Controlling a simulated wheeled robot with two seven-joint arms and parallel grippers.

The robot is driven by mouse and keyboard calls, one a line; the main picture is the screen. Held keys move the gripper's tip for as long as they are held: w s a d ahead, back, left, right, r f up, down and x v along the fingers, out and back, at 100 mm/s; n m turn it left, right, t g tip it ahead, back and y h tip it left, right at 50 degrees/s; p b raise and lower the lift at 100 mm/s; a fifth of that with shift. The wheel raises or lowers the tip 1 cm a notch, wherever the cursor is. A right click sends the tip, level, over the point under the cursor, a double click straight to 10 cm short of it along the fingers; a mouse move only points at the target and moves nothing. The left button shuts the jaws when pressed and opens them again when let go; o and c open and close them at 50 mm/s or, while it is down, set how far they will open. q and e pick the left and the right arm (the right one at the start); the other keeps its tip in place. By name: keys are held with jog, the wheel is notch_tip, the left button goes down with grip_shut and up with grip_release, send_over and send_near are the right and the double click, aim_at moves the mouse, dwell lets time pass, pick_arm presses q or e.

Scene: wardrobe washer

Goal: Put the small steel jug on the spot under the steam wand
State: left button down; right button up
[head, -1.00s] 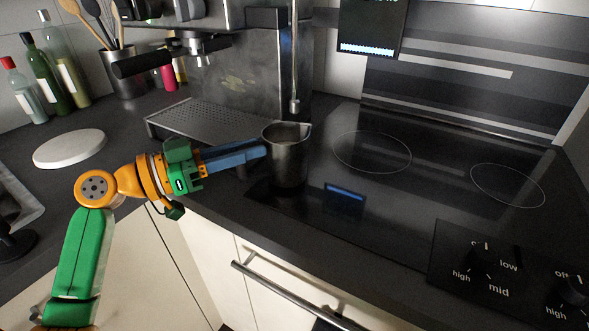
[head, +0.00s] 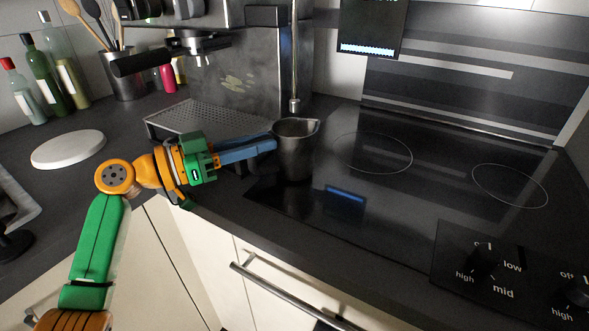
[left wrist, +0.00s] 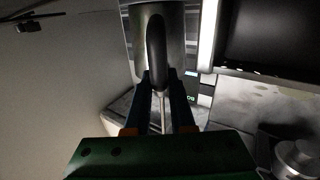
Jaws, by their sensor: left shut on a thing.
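The small steel jug (head: 296,152) is in the middle of the head view, at the left edge of the black hob. My left gripper (head: 272,144) comes in from the left and is shut on the jug, with its blue fingers at the jug's left side. In the left wrist view the fingers (left wrist: 162,88) close on the dark handle of the jug (left wrist: 178,30). The steam wand (head: 294,100) hangs from the coffee machine (head: 236,80), just behind the jug. The spot under the wand is hidden or not marked. The jug looks upright. My right gripper is not in view.
The drip tray (head: 200,119) is left of the wand. A white round plate (head: 68,149), several bottles (head: 48,85) and a utensil pot (head: 126,83) stand on the left. The hob (head: 400,200) is bare to the right. A dark screen (head: 372,25) is at the top.

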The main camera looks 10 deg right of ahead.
pick_arm(q)
jog(key=shift+s+f+b, duration=0.15)
jog(key=shift+f+b, duration=0.25)
jog(key=shift+b, duration=0.05)
jog(key=c, duration=0.7)
grip_release()
jog(key=shift+r, duration=0.1)
jog(key=shift+r+p, duration=0.4)
notch_tip(320, 180, up, 9)
jog(key=p, duration=0.6)
jog(key=shift+r, duration=0.15)
